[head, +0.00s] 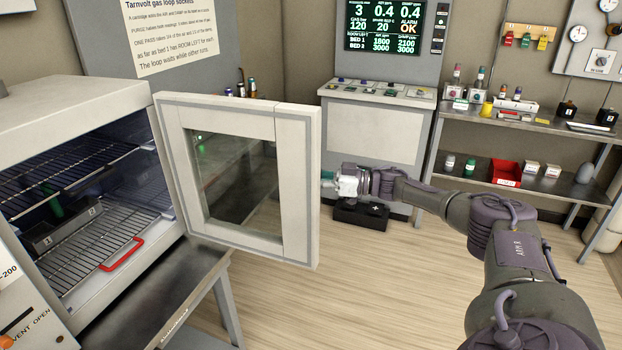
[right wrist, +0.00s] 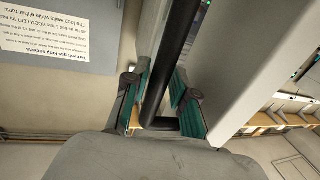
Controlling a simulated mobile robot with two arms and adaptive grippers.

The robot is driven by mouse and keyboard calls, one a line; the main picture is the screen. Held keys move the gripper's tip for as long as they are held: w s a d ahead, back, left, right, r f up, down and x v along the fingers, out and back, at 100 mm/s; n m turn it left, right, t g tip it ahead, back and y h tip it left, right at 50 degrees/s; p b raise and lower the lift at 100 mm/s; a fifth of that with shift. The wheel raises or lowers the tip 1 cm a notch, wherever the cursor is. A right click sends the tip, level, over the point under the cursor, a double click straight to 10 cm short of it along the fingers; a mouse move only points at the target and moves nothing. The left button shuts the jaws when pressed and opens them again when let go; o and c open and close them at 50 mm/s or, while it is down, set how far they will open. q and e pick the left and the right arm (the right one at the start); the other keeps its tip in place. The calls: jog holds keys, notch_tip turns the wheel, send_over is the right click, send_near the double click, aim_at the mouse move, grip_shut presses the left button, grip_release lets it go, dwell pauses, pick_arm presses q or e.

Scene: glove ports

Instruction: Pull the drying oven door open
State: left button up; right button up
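The drying oven (head: 75,115) stands at the left in the head view, with wire racks inside. Its pale windowed door (head: 298,195) stands swung wide out to the right, and the chamber is exposed. My right gripper (head: 328,179) is just past the door's free edge, on its outer side. In the right wrist view, the dark bar handle (right wrist: 182,35) runs between the teal-padded fingers of my right gripper (right wrist: 162,85). The handle is hidden in the head view. My left gripper is not in view.
Inside the oven are a dark block (head: 60,230) and a red handle (head: 122,254) on the lower rack. A grey stand (head: 150,310) is under the oven. A console (head: 375,130) and a shelf unit (head: 540,180) stand behind. Wooden floor (head: 400,290) is open below the door.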

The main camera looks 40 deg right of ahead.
jog(key=shift+o, duration=0.8)
jog(key=shift+w+a, duration=0.1)
jog(key=v, duration=1.2)
